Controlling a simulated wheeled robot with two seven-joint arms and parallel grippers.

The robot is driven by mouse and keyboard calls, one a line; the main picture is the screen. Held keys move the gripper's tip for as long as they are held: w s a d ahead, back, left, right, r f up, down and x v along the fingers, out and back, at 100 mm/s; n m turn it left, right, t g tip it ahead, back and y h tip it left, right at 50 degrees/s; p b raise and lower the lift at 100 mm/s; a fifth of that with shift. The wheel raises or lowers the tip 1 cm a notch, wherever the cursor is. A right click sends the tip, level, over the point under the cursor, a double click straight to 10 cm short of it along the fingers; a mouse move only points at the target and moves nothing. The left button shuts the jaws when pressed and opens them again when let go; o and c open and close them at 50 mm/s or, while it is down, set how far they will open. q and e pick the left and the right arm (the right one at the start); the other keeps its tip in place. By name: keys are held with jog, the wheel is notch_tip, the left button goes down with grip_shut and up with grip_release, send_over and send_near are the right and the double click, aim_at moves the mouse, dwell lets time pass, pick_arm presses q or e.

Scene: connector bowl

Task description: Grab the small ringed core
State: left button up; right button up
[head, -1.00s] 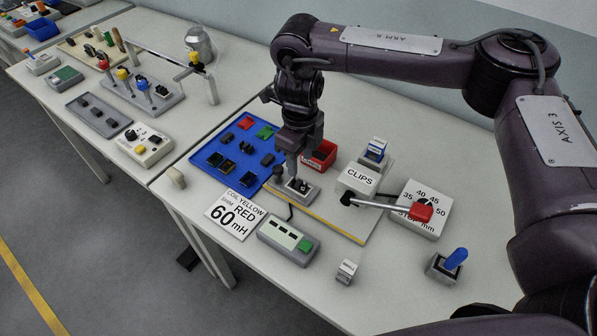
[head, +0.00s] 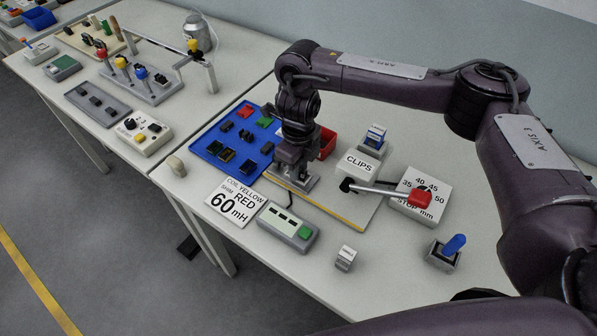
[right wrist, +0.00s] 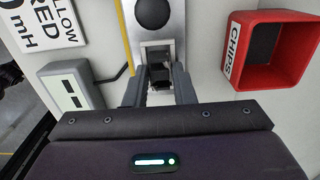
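A small dark core (right wrist: 160,74) sits in the grey fixture (right wrist: 158,25); its ring is too small to make out. The fixture also shows in the head view (head: 304,186), mostly behind my gripper. My right gripper (head: 292,172) points down at the fixture. In the right wrist view its two fingers (right wrist: 159,85) stand apart on either side of the core, with a narrow gap seeming to show, so it looks open. My left gripper is not in view.
A blue tray (head: 201,150) of small parts lies left of my gripper. A red chips bin (right wrist: 262,86) stands close by. A clips box (head: 358,166), a lever with red handle (head: 420,197) and a meter with green button (head: 288,229) surround the fixture.

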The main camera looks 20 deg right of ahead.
grip_shut()
